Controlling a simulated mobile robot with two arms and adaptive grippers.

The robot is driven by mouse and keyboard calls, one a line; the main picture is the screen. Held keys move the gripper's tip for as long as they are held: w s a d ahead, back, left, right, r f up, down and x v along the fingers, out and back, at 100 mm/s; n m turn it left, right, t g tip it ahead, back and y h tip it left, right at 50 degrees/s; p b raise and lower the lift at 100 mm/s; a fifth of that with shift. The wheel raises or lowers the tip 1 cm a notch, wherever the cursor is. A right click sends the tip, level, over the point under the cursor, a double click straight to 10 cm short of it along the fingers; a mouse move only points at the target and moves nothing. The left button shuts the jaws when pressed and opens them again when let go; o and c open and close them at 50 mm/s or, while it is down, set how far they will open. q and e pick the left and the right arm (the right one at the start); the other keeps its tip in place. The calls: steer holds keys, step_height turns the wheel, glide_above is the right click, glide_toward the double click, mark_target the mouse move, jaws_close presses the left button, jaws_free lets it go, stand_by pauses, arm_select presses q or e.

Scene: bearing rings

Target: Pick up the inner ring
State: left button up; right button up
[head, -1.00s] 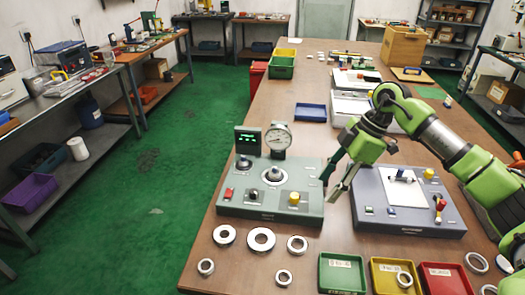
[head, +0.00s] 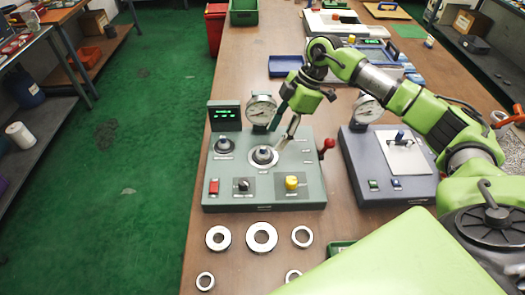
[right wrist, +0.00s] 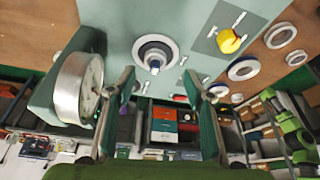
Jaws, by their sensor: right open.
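A pale metal ring (head: 263,158) sits around the dark central post on the grey-green gauge station. In the right wrist view this ring (right wrist: 141,53) lies just beyond the fingertips. I cannot tell whether it is the inner ring. Small rings (head: 205,281) and larger rings (head: 218,238) lie flat on the table in front of the station. My right gripper (head: 279,138) is open and empty, with its fingers over the station near the post. In the right wrist view its two fingers (right wrist: 160,82) are spread apart. My left gripper is out of view.
A dial gauge (head: 260,110) stands behind the post, close to my right fingers. A red-knobbed lever (head: 327,147) is at the station's right edge. A second, dark grey station (head: 359,178) stands to the right. Table space left of the far blue tray (head: 286,66) is clear.

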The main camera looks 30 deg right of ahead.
mark_target(266, 149)
steer(key=shift+w+a+f, duration=0.15)
steer(key=shift+a+f, duration=0.15)
steer(key=shift+f, duration=0.25)
steer(key=shift+w+a+f, duration=0.15)
steer(key=shift+f, duration=0.35)
steer(key=x, duration=0.1)
steer(key=p+x, duration=0.1)
steer(key=x, duration=0.2)
steer(key=shift+w+a+f+p, duration=0.25)
steer(key=shift+w+p, duration=0.15)
steer(key=shift+s, duration=0.1)
steer(key=c, duration=1.3)
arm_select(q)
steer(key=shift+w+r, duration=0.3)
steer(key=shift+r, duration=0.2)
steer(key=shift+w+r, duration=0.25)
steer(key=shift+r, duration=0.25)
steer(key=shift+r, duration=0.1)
arm_select(e)
steer(key=shift+r, duration=0.1)
